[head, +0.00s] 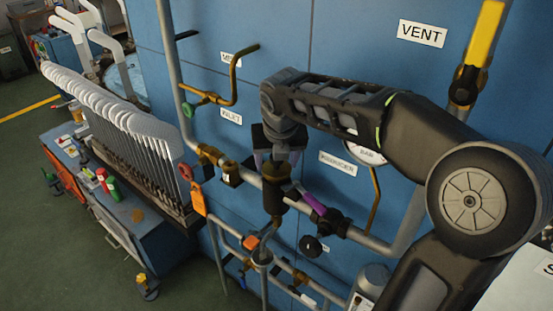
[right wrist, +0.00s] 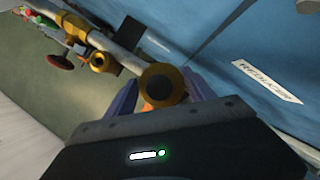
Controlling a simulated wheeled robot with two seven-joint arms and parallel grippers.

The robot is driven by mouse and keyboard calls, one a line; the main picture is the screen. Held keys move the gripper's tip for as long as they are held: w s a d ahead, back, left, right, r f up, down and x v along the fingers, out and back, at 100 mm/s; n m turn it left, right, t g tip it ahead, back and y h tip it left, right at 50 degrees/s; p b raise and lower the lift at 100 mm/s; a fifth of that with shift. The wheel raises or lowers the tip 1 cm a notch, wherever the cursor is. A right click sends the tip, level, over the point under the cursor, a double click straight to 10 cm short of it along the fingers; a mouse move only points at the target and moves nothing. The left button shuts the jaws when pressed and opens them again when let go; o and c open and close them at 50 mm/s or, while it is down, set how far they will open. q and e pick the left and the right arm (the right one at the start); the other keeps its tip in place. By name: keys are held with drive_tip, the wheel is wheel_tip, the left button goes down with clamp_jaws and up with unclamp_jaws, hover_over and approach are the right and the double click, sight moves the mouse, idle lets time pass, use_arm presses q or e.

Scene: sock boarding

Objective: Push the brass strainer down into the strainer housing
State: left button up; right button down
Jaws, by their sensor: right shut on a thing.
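The strainer housing (head: 272,203) is a dark, brass-toned upright body on the pipe run, in the middle of the head view. My right gripper (head: 275,162) points down just above it, with purple fingers on either side. In the right wrist view a brass ring with a dark round centre (right wrist: 162,84) shows between the fingertips, and an orange-brass piece (right wrist: 152,105), seemingly the brass strainer, is between the fingers. My right gripper is shut on it. The fingers and hand hide most of the strainer, so I cannot tell how deep it sits. My left gripper is not in view.
A blue panel with labels stands behind the pipes. A round gauge (head: 368,153) is right of the hand. A dark valve with a purple part (head: 318,208) lies close to the housing's right. A red handwheel (head: 186,171) and brass fittings are left.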

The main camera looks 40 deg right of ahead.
drive_tip(key=shift+f+b, duration=0.8)
drive_tip(key=shift+f, duration=0.45)
drive_tip(key=shift+c, duration=1.3)
unclamp_jaws()
drive_tip(key=v, duration=0.8)
drive_tip(key=shift+f, duration=0.1)
